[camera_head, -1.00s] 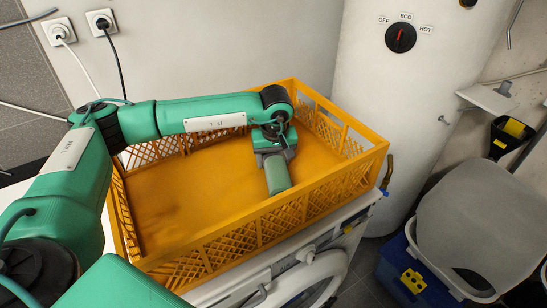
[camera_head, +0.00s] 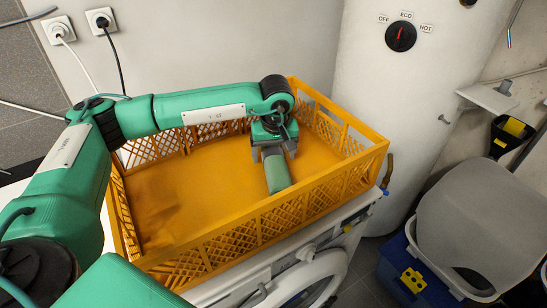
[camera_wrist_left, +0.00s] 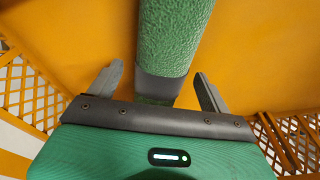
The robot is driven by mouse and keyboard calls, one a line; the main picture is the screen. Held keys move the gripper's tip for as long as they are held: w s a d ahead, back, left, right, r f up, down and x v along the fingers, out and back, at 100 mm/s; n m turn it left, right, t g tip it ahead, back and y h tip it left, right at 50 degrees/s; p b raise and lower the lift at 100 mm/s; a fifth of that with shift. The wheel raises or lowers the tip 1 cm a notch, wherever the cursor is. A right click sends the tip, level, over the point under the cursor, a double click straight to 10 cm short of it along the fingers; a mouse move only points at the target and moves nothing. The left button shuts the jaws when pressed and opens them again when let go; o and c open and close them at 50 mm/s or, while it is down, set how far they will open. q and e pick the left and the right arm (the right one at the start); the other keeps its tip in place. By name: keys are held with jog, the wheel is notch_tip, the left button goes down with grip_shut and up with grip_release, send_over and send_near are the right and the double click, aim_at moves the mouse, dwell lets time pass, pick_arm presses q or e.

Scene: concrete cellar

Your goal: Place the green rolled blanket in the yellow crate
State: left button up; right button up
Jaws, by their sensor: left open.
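The green rolled blanket (camera_head: 277,173) lies inside the yellow crate (camera_head: 225,247), on its floor right of the middle. My left gripper (camera_head: 274,155) is over the crate, at the blanket's far end. In the left wrist view the blanket (camera_wrist_left: 172,35) shows a dark band and runs between the two fingers. The left gripper (camera_wrist_left: 160,85) is open, with a gap between each finger and the blanket. The crate's orange floor (camera_wrist_left: 255,50) shows around the blanket. My right gripper is not in view.
The crate stands on a white front-loading machine (camera_head: 305,283) against the wall. A white boiler (camera_head: 400,120) stands behind right. A grey bin (camera_head: 480,225) and a blue box (camera_head: 405,270) are at the right. The crate's left half is empty.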

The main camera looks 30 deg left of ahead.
aim_at(275, 155)
pick_arm(q)
jog(key=r, duration=0.6)
jog(key=s+d+r+b, duration=0.1)
jog(key=r, duration=0.2)
jog(key=shift+r, duration=0.4)
jog(key=shift+s, duration=0.1)
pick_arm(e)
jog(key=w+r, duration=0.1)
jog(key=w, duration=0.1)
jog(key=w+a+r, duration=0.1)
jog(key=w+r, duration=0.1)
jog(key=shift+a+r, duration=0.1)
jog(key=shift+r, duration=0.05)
